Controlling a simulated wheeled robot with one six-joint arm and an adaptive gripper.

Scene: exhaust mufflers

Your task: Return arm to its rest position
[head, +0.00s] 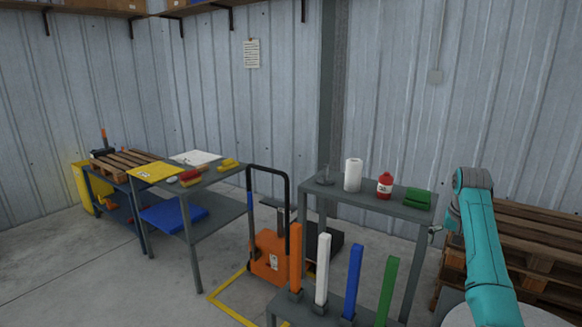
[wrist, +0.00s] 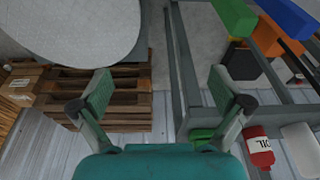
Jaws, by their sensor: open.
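My teal arm (head: 485,245) stands at the right of the head view, folded upward beside the grey shelf rack. My gripper (wrist: 161,88) shows in the wrist view with its two fingers wide apart and nothing between them. In the head view the gripper (head: 436,233) is small and partly hidden behind the arm, close to the rack's right side. In the wrist view, wooden pallets and the floor lie beyond the fingers.
Several coloured upright bars stand lower down. Pallets (head: 535,235) are stacked at right. An orange pallet jack (head: 270,252) stands left of the rack.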

